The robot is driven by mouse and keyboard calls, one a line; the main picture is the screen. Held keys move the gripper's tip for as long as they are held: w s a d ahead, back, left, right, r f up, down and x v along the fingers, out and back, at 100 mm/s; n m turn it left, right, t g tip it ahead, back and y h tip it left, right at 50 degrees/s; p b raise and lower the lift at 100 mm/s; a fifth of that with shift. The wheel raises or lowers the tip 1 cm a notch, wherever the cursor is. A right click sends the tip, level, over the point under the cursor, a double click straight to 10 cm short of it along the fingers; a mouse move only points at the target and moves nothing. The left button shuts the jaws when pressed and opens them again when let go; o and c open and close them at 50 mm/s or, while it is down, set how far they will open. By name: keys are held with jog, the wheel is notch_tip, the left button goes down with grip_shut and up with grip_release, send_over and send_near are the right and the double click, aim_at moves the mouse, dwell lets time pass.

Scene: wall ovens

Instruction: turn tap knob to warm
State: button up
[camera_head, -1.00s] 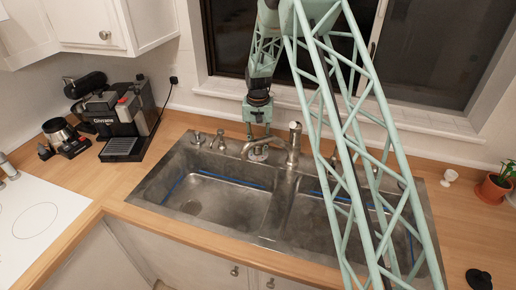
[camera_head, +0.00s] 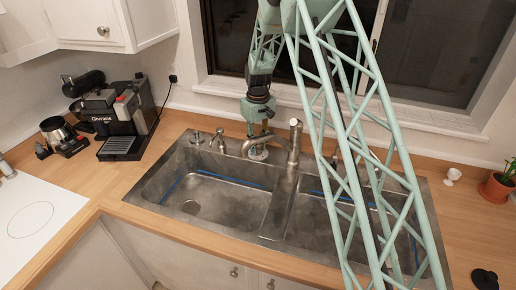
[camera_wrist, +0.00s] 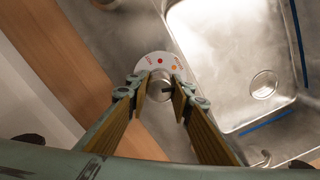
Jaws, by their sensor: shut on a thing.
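The tap knob (camera_wrist: 158,88) is a small metal cylinder standing on a pale round plate (camera_wrist: 162,65) with red and orange dots, seen in the wrist view. My gripper (camera_wrist: 161,88) is shut on the knob, with one finger on each side of it. In the head view my gripper (camera_head: 258,140) points down at the back rim of the sink, and the knob's pale base plate (camera_head: 257,154) shows beneath it. The knob itself is mostly hidden there.
The double-basin sink (camera_head: 268,222) lies in front of the tap. A soap dispenser (camera_head: 220,141) stands left of my gripper. A coffee machine (camera_head: 128,118) is at the left on the wooden counter, and a potted plant (camera_head: 495,186) is at the far right.

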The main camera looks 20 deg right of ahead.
jog(key=n+b, duration=0.1)
jog(key=n, duration=0.4)
jog(key=shift+n, duration=0.3)
dwell(0.4)
jog(key=o, duration=0.8)
jog(key=shift+o, duration=0.2)
jog(key=shift+r, duration=0.1)
notch_tip(320, 180, up, 12)
dwell(0.3)
dwell(0.5)
